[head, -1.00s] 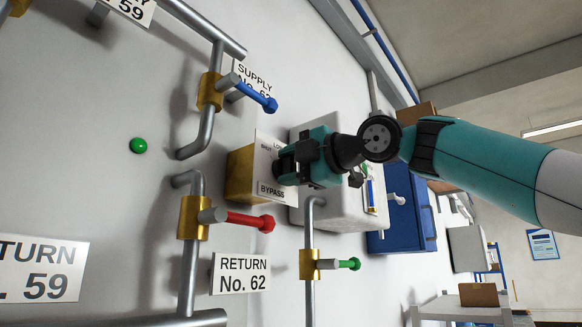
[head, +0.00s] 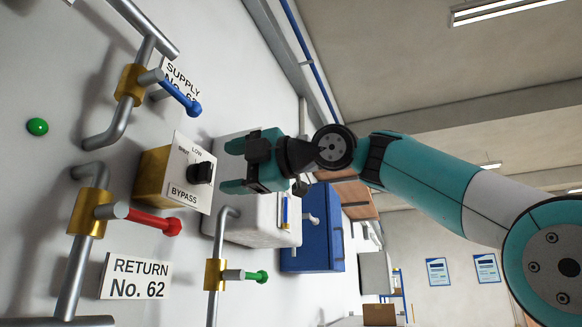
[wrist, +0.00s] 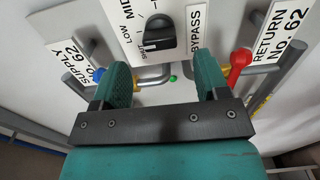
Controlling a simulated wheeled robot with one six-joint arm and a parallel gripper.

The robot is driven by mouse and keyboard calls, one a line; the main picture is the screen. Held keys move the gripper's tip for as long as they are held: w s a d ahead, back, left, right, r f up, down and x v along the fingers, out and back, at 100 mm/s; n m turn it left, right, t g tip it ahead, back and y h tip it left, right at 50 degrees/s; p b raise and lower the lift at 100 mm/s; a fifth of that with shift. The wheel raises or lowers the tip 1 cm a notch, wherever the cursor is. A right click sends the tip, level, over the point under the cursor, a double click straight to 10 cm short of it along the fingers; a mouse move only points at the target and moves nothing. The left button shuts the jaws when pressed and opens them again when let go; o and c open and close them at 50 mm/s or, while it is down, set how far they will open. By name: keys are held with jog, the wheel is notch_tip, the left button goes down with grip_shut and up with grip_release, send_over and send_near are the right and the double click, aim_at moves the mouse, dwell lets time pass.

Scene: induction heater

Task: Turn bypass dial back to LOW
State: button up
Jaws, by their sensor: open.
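The bypass dial (head: 201,173) is a black knob on the white face plate (head: 180,170) of a brass box. The plate reads BYPASS, SHUT and LOW in the head view. In the wrist view the dial (wrist: 160,33) stands just beyond the fingertips, with LOW, MID and SHUT printed around it. I cannot tell surely which mark it points to. My gripper (head: 233,167) is open and empty, its teal fingers apart from the dial and facing it. In the wrist view my gripper (wrist: 163,72) has the dial roughly between and beyond its fingers.
A blue-handled supply valve (head: 180,95) is above left of the dial. A red-handled return valve (head: 150,222) is below left, and a green-handled valve (head: 240,275) is below. A white box (head: 260,228) and a blue cabinet (head: 312,240) stand behind my gripper.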

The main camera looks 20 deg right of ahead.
jog(key=b+v, duration=0.1)
jog(key=v, duration=1)
jog(key=shift+s, duration=0.1)
notch_tip(320, 180, down, 25)
jog(key=w+a+m+g+h, duration=0.25)
jog(key=m+h, duration=0.25)
jog(key=m, duration=0.8)
jog(key=s+d+f+m+g+h, duration=0.2)
jog(key=s+f+m+g, duration=0.2)
jog(key=s+f, duration=0.6)
jog(key=s+d+f+m+g+h, duration=0.2)
jog(key=s+f, duration=0.8)
jog(key=f, duration=0.7)
jog(key=shift+d+f+m+g+h, duration=0.25)
jog(key=shift+m+g+h, duration=0.25)
jog(key=shift+m+g, duration=0.75)
jog(key=shift+s, duration=0.1)
